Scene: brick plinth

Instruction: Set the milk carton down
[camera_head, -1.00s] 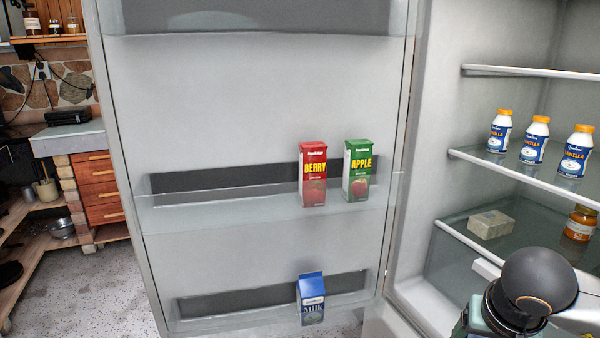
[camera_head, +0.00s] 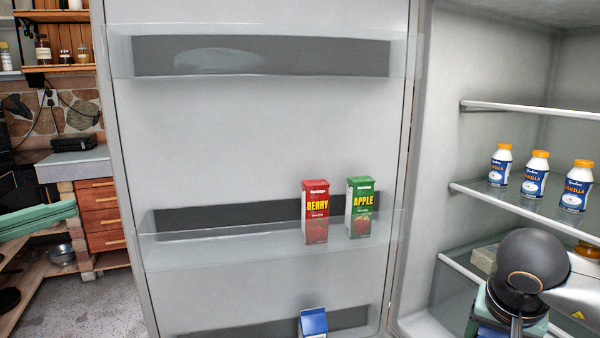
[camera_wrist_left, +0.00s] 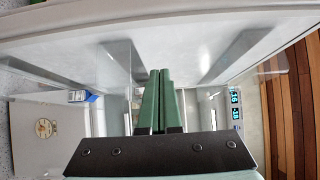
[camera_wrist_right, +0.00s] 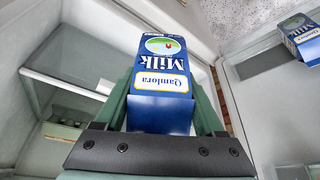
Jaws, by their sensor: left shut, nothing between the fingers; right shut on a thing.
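A blue and white milk carton (camera_wrist_right: 162,65) is in my right gripper (camera_wrist_right: 163,78), between its green fingers in the right wrist view. I cannot make out this carton in the head view. A second blue milk carton (camera_head: 313,322) stands in the lowest door bin, cut off by the picture's bottom edge. It also shows in the left wrist view (camera_wrist_left: 82,96) and the right wrist view (camera_wrist_right: 300,38). My left gripper (camera_head: 72,211) is shut and empty at the left of the head view, left of the open fridge door. Its fingers touch in the left wrist view (camera_wrist_left: 158,85).
The middle door bin (camera_head: 200,255) holds a red berry carton (camera_head: 316,212) and a green apple carton (camera_head: 360,208). The top door bin (camera_head: 270,68) is empty. Several vanilla bottles (camera_head: 534,174) stand on a fridge shelf at right. My right arm covers part of the lower shelf.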

